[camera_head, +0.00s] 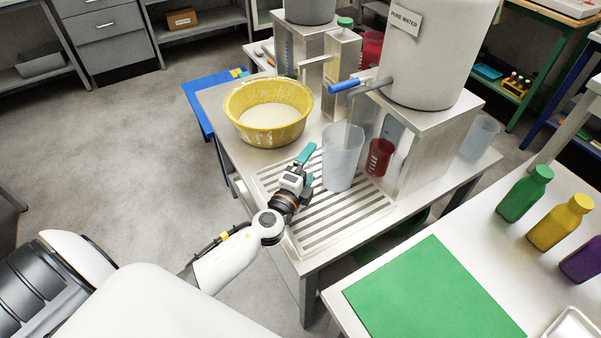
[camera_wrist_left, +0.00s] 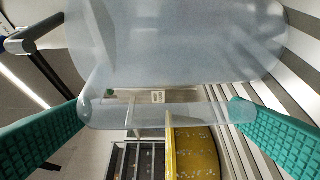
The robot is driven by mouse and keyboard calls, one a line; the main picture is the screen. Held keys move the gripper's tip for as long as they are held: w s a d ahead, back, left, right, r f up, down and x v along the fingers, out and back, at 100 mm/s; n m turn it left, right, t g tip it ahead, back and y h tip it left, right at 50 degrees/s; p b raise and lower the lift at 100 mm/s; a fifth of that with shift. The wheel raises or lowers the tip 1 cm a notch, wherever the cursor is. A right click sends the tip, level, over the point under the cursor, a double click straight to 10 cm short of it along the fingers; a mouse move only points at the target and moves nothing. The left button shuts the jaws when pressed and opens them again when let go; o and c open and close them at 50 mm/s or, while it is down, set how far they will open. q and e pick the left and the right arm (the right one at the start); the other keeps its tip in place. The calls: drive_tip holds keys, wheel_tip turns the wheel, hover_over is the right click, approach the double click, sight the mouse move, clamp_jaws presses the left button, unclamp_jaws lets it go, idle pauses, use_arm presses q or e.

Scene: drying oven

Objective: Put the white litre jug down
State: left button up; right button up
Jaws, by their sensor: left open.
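The white litre jug (camera_head: 343,160), pale and translucent, stands upright on the slatted drain grille (camera_head: 318,232), beside the tap stand. My left gripper (camera_head: 306,165) is open at the jug's left side, its teal fingers close to the jug. My right gripper is not in view.
A water vessel (camera_head: 433,50) with a blue-handled tap (camera_head: 345,87) stands behind the jug. A red jug (camera_head: 379,157) is just right of it. A yellow basin (camera_head: 268,112) sits to the left.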

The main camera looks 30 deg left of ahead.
use_arm(q)
drive_tip(key=s+b, duration=0.3)
drive_tip(key=s, duration=0.9)
drive_tip(key=shift+d, duration=0.35)
drive_tip(key=shift+r, duration=0.1)
